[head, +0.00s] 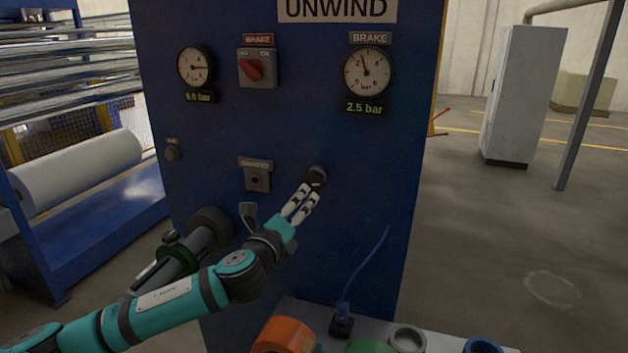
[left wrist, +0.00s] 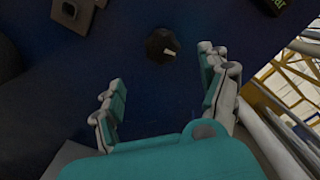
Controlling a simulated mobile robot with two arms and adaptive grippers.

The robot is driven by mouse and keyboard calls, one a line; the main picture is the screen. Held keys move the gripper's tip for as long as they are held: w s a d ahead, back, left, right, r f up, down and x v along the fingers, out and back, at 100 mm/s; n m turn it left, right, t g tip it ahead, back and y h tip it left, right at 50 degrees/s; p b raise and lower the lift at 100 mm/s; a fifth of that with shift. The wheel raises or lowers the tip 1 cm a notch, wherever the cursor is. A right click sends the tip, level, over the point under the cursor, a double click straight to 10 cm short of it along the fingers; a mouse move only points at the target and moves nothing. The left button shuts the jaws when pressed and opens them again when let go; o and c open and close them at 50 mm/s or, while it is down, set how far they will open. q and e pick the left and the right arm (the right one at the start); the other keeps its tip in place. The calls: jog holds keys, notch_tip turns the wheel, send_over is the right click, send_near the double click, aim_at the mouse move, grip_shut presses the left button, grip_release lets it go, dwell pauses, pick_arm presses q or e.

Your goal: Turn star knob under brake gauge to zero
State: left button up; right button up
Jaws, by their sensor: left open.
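The star knob (head: 319,172) is a small dark knob on the blue panel, below and left of the brake gauge (head: 367,72). The gauge has a white face with a red needle left of upright, and the display (head: 365,107) under it reads 2.5 bar. My left gripper (head: 311,187) is open in front of the knob and partly covers it. In the left wrist view the knob (left wrist: 161,46) shows a pale pointer mark towards the right. It lies beyond the spread fingers of the left gripper (left wrist: 160,75), nearer the right one. I cannot tell whether a finger touches it.
A red switch (head: 252,70), another gauge (head: 195,67) and a key-type fitting (head: 257,179) are on the same panel. A blue cable (head: 368,262) runs down to a shelf holding an orange roll (head: 284,336) and other rings. Open floor lies at right.

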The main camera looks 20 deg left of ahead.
aim_at(312, 186)
pick_arm(q)
jog(key=w, duration=0.3)
jog(key=w+p, duration=0.1)
jog(key=w, duration=0.3)
jog(key=w+p, duration=0.1)
jog(key=w, duration=0.2)
jog(key=shift+w+d+r, duration=0.1)
jog(key=shift+w+d, duration=0.2)
jog(key=shift+d, duration=0.1)
jog(key=shift+w+d+p, duration=0.1)
jog(key=shift+w+p, duration=0.2)
jog(key=shift+w, duration=0.5)
pick_arm(e)
jog(key=shift+d+r, duration=0.4)
jog(key=shift+r, duration=0.4)
jog(key=shift+d+r, duration=0.35)
jog(key=shift+r, duration=0.4)
pick_arm(q)
jog(key=shift+c, duration=0.4)
pick_arm(e)
jog(key=shift+a, duration=0.15)
pick_arm(q)
jog(key=c, duration=1.1)
pick_arm(e)
jog(key=shift+a, duration=0.15)
